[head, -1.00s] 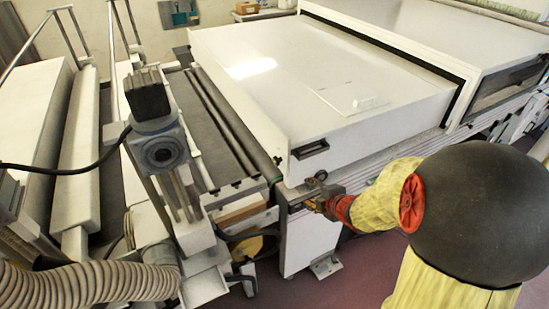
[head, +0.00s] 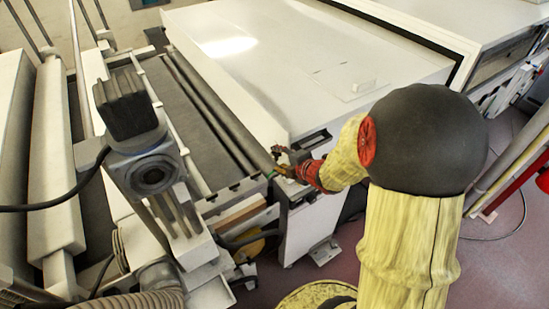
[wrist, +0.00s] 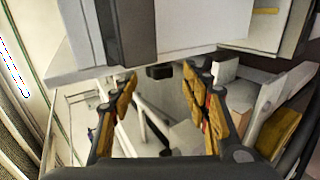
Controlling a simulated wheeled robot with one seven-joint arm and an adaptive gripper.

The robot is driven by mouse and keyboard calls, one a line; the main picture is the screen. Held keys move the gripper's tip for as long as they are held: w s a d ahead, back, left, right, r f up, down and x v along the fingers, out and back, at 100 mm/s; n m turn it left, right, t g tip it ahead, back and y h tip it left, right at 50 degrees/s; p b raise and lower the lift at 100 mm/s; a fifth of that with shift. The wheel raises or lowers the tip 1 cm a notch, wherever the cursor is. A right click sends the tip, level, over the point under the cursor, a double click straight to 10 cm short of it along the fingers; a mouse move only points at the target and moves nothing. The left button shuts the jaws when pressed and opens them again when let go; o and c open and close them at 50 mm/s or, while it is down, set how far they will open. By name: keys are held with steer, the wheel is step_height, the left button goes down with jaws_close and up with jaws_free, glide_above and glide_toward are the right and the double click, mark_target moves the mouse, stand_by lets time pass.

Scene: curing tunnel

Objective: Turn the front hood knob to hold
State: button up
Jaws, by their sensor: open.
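The white hood (head: 300,85) covers the large machine, with a dark recessed handle (head: 312,138) on its front face near the corner. My gripper (head: 284,160) is at that front corner, just below and left of the handle. In the wrist view my gripper (wrist: 162,88) is open and empty, with brown-padded fingers spread apart. A small dark block (wrist: 160,71) shows between and beyond the fingertips, under a pale edge. I cannot tell whether it is the hood knob. No knob or its setting can be made out in the head view; my gripper may hide it.
Dark rollers and a grey belt (head: 190,110) lie left of the hood. A post with a grey motor-like unit (head: 145,150) stands in front of them. A ribbed hose (head: 135,300) is at the lower left. Open pink floor (head: 500,240) is at the right.

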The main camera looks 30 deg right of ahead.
steer(key=shift+x, duration=1.5)
steer(key=shift+c, duration=0.7)
steer(key=c, duration=1)
